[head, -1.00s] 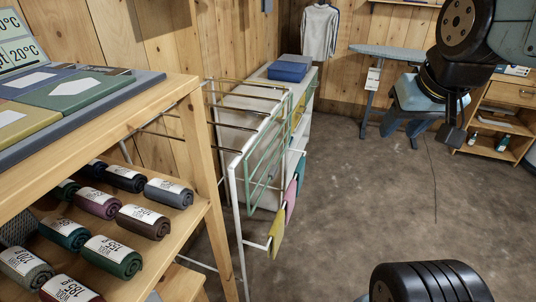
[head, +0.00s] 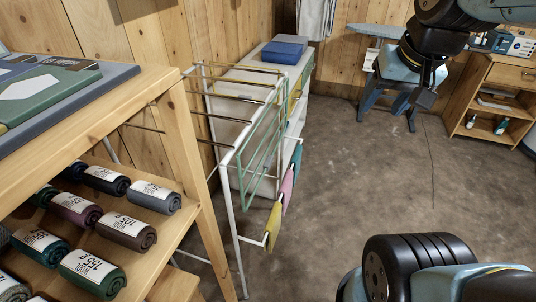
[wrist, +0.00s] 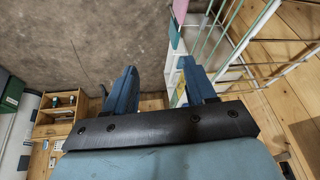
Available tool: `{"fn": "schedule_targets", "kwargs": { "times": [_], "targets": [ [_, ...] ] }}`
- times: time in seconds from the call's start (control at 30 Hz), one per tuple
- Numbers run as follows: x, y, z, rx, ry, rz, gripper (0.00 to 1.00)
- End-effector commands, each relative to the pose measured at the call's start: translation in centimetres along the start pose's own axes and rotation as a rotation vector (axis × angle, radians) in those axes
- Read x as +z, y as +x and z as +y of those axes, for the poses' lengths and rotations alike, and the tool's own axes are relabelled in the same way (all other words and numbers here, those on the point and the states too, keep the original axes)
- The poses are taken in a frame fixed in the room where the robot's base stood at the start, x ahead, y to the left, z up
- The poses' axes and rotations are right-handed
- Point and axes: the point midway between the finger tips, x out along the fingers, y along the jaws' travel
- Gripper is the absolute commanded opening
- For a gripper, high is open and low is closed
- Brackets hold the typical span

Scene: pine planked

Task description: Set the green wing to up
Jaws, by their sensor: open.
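The green wing (head: 264,150) is a barred frame on the right side of the white drying rack (head: 238,225). In the head view it hangs down steeply from the rack's top edge. Part of it also shows in the wrist view (wrist: 213,32), at the top right. My gripper (wrist: 158,80) is open and empty in the wrist view, with its two blue fingers apart. The wing is beyond and to the right of the fingers, not between them. In the head view my arm is at the upper right, well clear of the rack.
Yellow and pink cloths (head: 273,224) hang low on the rack. A wooden shelf with rolled fabrics (head: 125,230) stands close on the left. A white cabinet with a blue box (head: 283,50) is behind the rack. The floor (head: 350,170) right of the rack is clear.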

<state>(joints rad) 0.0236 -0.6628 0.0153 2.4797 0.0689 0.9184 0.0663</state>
Motion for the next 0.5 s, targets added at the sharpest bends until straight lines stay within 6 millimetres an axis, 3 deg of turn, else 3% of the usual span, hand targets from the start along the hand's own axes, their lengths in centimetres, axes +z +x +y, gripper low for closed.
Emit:
{"fn": "schedule_targets", "kwargs": {
  "times": [0.5],
  "targets": [
    [-3.9,9.8,-3.9,-0.11,0.58,-0.428,0.55]
  ]
}}
